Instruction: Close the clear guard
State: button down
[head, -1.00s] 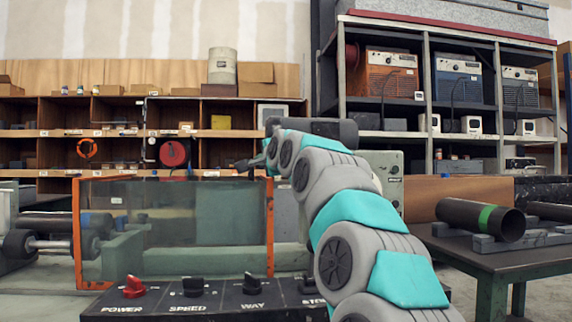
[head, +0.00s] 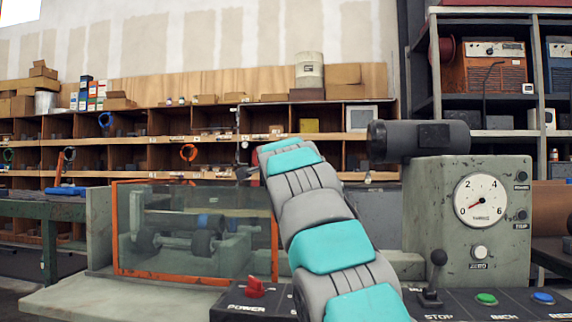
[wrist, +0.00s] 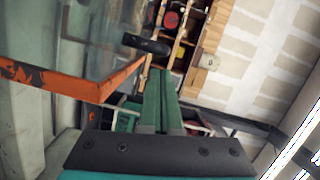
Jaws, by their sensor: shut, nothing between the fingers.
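The clear guard (head: 195,232) is a see-through panel with a worn orange frame, standing upright at the left of the machine in the head view. Rollers (head: 190,236) show through it. In the wrist view an orange frame corner of the guard (wrist: 98,92) is close, left of my fingers. My gripper (wrist: 160,72) shows there as two green fingers, shut together with nothing between them. In the head view it is small and dark, near the guard's top right corner. I cannot tell whether it touches the frame.
The grey-green gauge box (head: 470,210) with a dark motor (head: 415,140) stands right of my arm. The control panel (head: 490,303) with knobs, a lever and buttons lies in front. Wooden shelving (head: 345,118) fills the back. A green bench (head: 45,212) stands at the left.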

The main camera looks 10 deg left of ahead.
jog(key=shift+a+r+p, duration=0.15)
jog(key=shift+a+p, duration=0.4)
jog(key=shift+a, duration=0.8)
jog(key=shift+a+f+p, duration=0.2)
jog(key=shift+a+p, duration=0.2)
jog(key=shift+a, duration=0.55)
jog(key=shift+a+r, duration=0.1)
jog(key=shift+a, duration=0.25)
jog(key=shift+a+p, duration=0.5)
jog(key=shift+a, duration=0.1)
jog(key=shift+a+r+p, duration=0.1)
jog(key=shift+a+p, duration=0.5)
jog(key=shift+a, duration=0.35)
jog(key=shift+a+p, duration=0.7)
jog(key=shift+a, duration=0.7)
